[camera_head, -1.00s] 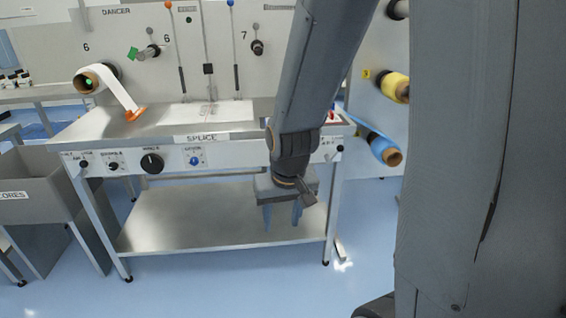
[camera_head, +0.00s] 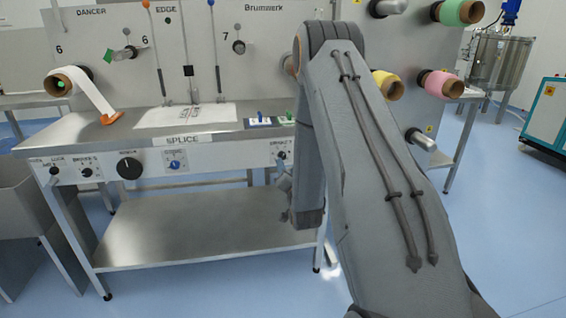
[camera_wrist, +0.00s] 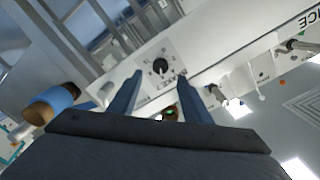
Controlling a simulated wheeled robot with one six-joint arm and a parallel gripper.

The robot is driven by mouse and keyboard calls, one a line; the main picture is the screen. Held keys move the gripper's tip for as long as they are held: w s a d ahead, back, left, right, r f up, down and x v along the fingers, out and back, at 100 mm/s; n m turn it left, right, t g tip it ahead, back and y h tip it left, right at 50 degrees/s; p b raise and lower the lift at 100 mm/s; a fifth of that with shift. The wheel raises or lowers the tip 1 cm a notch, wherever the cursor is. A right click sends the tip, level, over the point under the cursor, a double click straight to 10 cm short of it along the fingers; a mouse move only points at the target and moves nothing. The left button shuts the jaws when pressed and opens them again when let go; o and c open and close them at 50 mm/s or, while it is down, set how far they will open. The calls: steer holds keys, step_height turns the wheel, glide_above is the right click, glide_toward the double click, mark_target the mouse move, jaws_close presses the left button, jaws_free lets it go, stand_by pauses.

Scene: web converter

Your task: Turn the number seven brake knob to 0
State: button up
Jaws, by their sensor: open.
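The brake 7 knob (camera_wrist: 160,66) is a black round knob on a white dial plate. It shows in the wrist view just beyond and between my fingertips, apart from them. Its setting is too small to read. In the head view, a small dark knob (camera_head: 282,155) sits at the right end of the table's front panel, partly beside my arm. My gripper (camera_wrist: 159,77) is open and empty, with two blue fingers spread toward the panel. In the head view its fingers are mostly hidden by my arm, low in front of the panel's right end.
The front panel also bears a large black knob (camera_head: 130,168), a blue knob (camera_head: 174,164) and a small brake 6 knob (camera_head: 87,172). The steel shelf (camera_head: 190,235) below is bare. Coloured rolls, one yellow (camera_head: 388,84), stick out at the right. Floor is free in front.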

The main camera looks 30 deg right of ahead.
mark_target(282, 157)
steer(key=x, duration=0.7)
steer(key=shift+w+d, duration=0.1)
steer(key=shift+w, duration=0.2)
steer(key=c, duration=1)
